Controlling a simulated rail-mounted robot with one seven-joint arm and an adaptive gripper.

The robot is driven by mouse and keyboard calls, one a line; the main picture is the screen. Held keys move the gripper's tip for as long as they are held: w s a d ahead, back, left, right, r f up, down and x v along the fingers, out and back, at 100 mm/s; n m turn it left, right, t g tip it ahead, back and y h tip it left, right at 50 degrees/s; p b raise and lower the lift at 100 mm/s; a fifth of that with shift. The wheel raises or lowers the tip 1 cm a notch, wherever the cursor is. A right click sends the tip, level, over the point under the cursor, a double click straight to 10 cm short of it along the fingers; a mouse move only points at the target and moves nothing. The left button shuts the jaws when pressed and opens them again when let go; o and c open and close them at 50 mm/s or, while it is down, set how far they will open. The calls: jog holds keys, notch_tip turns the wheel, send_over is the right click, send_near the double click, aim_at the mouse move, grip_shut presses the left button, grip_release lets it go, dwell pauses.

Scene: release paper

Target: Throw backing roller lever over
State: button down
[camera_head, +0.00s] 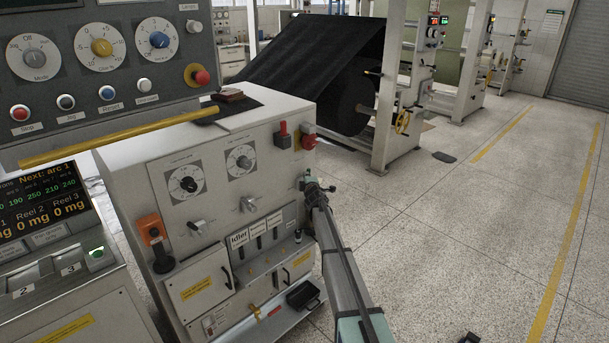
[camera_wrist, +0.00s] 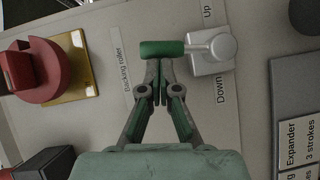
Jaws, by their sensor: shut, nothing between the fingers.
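The backing roller lever (camera_wrist: 162,48) shows in the wrist view. It has a green grip that points left from a pale grey pivot block (camera_wrist: 212,52). A "Backing roller" label is left of it, with "Up" above and "Down" below the pivot in the picture. My gripper (camera_wrist: 162,63) is shut and empty, its fingertips right at the lower edge of the green grip; I cannot tell if they touch it. In the head view my gripper (camera_head: 314,184) is at the cabinet's right side, and I cannot make out the lever there.
A red knob on a yellow plate (camera_wrist: 88,90) sits left of the lever in the wrist view. An "Expander" label plate (camera_wrist: 296,120) is at lower right. The grey control cabinet (camera_head: 215,215) carries dials and switches. Open floor (camera_head: 450,230) lies to its right.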

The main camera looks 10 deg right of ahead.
jog(key=shift+w+d+r+p, duration=0.1)
jog(key=shift+d+r+p, duration=0.1)
jog(key=shift+p, duration=0.3)
jog(key=shift+w+d+p, duration=0.6)
jog(key=shift+d+p, duration=0.3)
jog(key=shift+p, duration=0.35)
jog(key=s+a+r, duration=0.1)
jog(key=s+r, duration=0.1)
jog(key=s, duration=0.4)
jog(key=s+a+r, duration=0.1)
jog(key=s+r, duration=0.1)
jog(key=s, duration=0.4)
jog(key=shift+a+r, duration=0.25)
jog(key=shift+r, duration=0.15)
